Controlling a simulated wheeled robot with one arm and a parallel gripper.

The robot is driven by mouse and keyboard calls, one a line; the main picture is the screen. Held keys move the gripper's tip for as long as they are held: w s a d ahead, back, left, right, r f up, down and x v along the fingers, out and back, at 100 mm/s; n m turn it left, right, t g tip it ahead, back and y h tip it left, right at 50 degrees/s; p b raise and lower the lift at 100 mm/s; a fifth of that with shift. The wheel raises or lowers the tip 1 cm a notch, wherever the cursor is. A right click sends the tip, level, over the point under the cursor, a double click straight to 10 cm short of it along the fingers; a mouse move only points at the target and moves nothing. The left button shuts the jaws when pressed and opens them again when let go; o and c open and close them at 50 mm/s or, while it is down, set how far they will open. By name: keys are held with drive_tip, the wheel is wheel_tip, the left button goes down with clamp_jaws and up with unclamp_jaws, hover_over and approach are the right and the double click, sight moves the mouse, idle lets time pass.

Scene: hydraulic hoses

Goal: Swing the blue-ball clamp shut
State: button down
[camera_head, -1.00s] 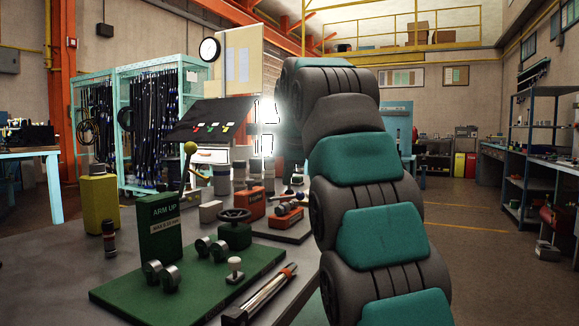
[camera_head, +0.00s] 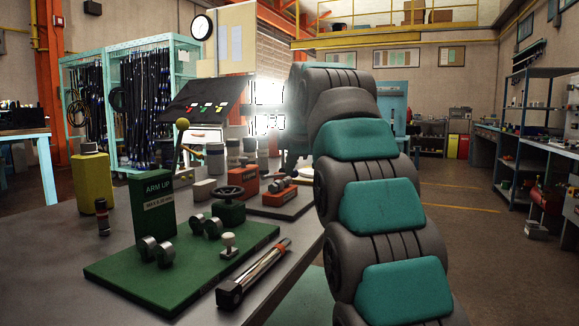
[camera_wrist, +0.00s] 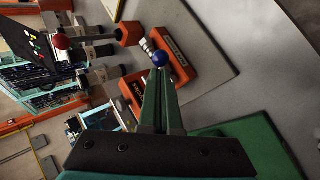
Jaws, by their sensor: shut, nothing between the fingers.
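The blue ball (camera_wrist: 159,59) shows in the wrist view, at the end of a light banded lever beside the orange clamp base (camera_wrist: 186,52). The shut, empty fingers of my gripper (camera_wrist: 159,78) point at the ball, and their tips overlap it in the picture. I cannot tell whether they touch it. In the head view the orange clamp (camera_head: 278,192) stands on its plate at the far side of the bench, left of my arm. The blue ball is hard to make out there. My gripper is hidden behind my arm in that view.
A green plate (camera_head: 130,275) with a yellow-knobbed lever, handwheel and metal fittings is at the near left. A black-and-silver tool (camera_head: 250,277) lies at the bench's front edge. A yellow block (camera_head: 93,182) stands at left. Open floor (camera_head: 465,215) lies right.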

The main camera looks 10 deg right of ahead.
drive_tip(key=b, duration=0.1)
drive_tip(key=f+b, duration=0.1)
drive_tip(key=f+t+b, duration=0.1)
drive_tip(key=shift+s+d+m+y, duration=0.2)
drive_tip(key=shift+s+m+y, duration=0.1)
drive_tip(key=shift+y, duration=0.1)
drive_tip(key=shift+d+f+t+y+b, duration=0.1)
drive_tip(key=shift+f+t+y+b, duration=0.25)
drive_tip(key=shift+b, duration=0.8)
drive_tip(key=shift+r, duration=0.3)
drive_tip(key=shift+r+p, duration=0.75)
drive_tip(key=shift+r, duration=0.1)
